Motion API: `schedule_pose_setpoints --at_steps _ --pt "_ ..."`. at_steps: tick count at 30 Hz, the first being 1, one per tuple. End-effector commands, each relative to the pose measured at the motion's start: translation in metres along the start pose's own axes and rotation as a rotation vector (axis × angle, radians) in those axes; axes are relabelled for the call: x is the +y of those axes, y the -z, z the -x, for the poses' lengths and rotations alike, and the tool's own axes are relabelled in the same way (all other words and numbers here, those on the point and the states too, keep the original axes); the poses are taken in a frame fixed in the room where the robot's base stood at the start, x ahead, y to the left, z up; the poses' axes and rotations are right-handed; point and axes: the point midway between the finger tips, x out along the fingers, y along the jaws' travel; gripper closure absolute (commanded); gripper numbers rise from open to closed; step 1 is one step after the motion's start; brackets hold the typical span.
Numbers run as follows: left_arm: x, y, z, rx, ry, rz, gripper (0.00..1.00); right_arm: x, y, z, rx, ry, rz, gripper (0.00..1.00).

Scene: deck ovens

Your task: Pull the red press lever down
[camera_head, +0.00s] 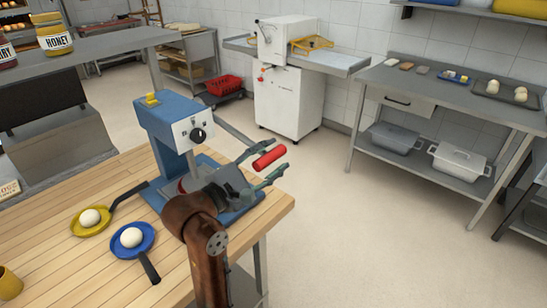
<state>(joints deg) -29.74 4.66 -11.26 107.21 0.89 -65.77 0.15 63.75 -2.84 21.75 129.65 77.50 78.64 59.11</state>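The blue press (168,118) with a white front and a black knob stands on the wooden table. Its grey lever arm (232,130) reaches out to the right and ends in a red cylindrical lever handle (269,158). My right gripper (277,162) comes in from below on a brown arm, in front of the press. Its grey-green fingers are spread apart, with the red handle between or just in front of them. I cannot tell whether either finger touches the handle. The gripper and arm hide part of the press base. My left gripper is out of view.
A yellow pan (77,228) and a blue pan (118,247), each with a white ball, lie on the wooden table (185,262) left of my arm. A yellow cup (9,284) stands at its left edge. Open floor lies right of the table. A steel shelf (100,43) holds jars.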

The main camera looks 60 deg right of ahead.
Motion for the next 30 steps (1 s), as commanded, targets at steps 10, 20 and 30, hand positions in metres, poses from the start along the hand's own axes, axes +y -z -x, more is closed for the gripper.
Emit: schedule_pose_setpoints --at_steps 10,20,30 --pt "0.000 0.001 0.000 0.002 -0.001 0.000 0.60 -0.001 0.006 0.057 0.015 -0.003 0.010 0.61" --pt "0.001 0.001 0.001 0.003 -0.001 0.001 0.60 -0.001 -0.001 0.110 0.004 0.000 0.002 0.61" --pt "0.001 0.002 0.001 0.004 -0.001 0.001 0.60 -0.001 -0.002 0.121 0.001 -0.001 -0.002 0.61"
